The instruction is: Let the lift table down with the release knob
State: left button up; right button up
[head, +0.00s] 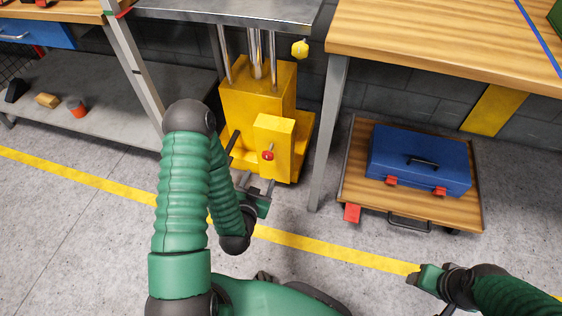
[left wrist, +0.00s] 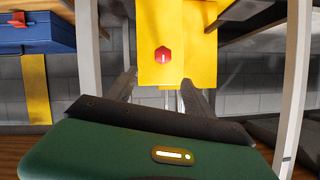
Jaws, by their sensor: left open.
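The lift table has a grey metal top (head: 225,10) on shiny columns and a yellow base (head: 245,105). A red release knob (head: 267,155) sits on the front of its yellow box (head: 275,134). My left gripper (head: 258,184) is just in front of and below the knob in the head view, fingers apart, empty and not touching it. In the left wrist view the red hexagonal knob (left wrist: 162,54) shows on the yellow face, beyond the open fingers (left wrist: 158,84). My right gripper (head: 424,288) is low at the right, far from the knob; its jaw state is unclear.
A wooden workbench (head: 440,38) stands right of the lift, its leg close by. Below it, a blue toolbox (head: 418,160) lies on a wheeled wooden platform (head: 360,185). A grey shelf (head: 110,100) is at left. A yellow pendant (head: 300,48) hangs beside the columns.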

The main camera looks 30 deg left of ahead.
pick_arm(q)
jog(key=b+x, duration=0.3)
jog(key=x, duration=0.2)
jog(key=b+x, duration=0.4)
jog(key=x, duration=0.2)
jog(key=b+x, duration=0.4)
jog(key=x, duration=0.1)
jog(key=shift+w+a+f, duration=0.2)
jog(key=shift+a, duration=0.25)
jog(key=shift+w+r, duration=0.1)
jog(key=shift+r, duration=0.05)
grip_shut()
